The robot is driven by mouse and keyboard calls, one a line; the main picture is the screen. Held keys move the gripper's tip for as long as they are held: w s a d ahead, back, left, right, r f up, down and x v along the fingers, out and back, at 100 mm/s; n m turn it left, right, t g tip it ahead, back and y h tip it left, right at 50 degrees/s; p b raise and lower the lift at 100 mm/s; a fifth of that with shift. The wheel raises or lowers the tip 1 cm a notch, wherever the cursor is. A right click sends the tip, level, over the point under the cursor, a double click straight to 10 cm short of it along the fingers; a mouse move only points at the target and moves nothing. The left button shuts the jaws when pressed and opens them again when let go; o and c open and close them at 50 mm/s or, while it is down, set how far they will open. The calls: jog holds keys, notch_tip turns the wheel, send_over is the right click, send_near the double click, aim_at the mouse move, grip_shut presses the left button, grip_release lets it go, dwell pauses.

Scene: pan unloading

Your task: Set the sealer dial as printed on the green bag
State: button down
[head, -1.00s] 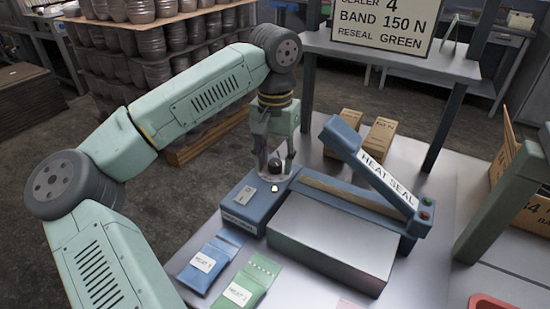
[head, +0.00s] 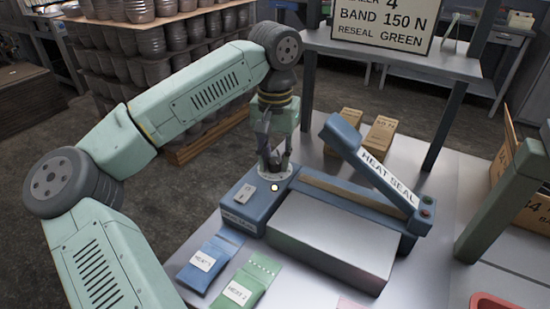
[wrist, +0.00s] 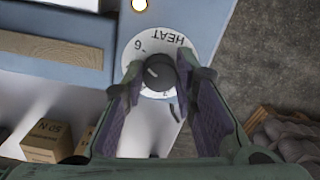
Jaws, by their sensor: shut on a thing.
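The blue heat sealer (head: 250,208) stands on the bench with its arm marked HEAT SEAL raised. Its dial (head: 277,178) is a white disc with a dark knob; in the wrist view the knob (wrist: 160,72) sits on the disc, where HEAT and a 6 can be read. Other numbers are partly covered, and the setting cannot be read surely. My gripper (head: 273,160) is shut on the knob, with its fingers (wrist: 163,80) on either side of it. The green bag (head: 247,283) lies in front; its label seems to read HEAT 2.
A blue bag (head: 210,262) with a HEAT label lies left of the green bag. A sign (head: 375,22) reads 4, BAND 150 N, RESEAL GREEN. A grey metal block (head: 333,240) lies before the sealer. Brown cartons (head: 380,138) stand behind it. A small lamp (head: 274,188) glows by the dial.

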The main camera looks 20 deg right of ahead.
jog(key=n+b, duration=0.1)
jog(key=n, duration=0.4)
jog(key=shift+f+b, duration=0.1)
jog(key=shift+b, duration=0.3)
jog(key=n+b, duration=0.1)
jog(key=n, duration=0.3)
jog(key=shift+n, duration=0.3)
jog(key=n, duration=0.4)
jog(key=shift+b, duration=0.4)
jog(key=n, duration=0.6)
jog(key=shift+b, duration=0.4)
jog(key=n, duration=0.4)
jog(key=shift+n+b, duration=0.3)
jog(key=shift+b, duration=0.05)
jog(key=n, duration=0.5)
jog(key=shift+w+b, duration=0.1)
jog(key=shift+b, duration=0.3)
jog(key=n, duration=0.4)
jog(key=shift+n+b, duration=0.35)
jog(key=shift+n, duration=0.05)
jog(key=n, duration=0.4)
jog(key=shift+n, duration=0.4)
